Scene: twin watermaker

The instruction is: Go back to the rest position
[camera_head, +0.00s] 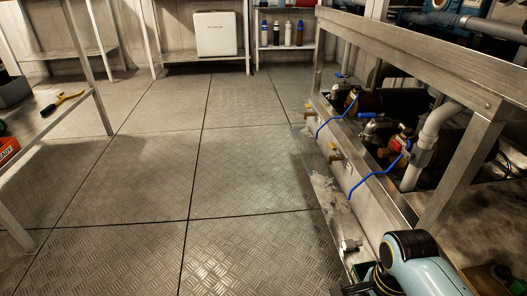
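A light blue and black part of my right arm shows at the bottom right of the head view, in front of the metal-framed machine (415,62). A dark piece (352,288) at its left, by the bottom edge, seems to be my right gripper. It is small and partly cut off, so its fingers cannot be made out. I see nothing held there. My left arm and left gripper are not in view.
Chequered metal floor (150,180) is clear in the middle. A white case (217,33) and bottles (288,33) sit on back shelves.

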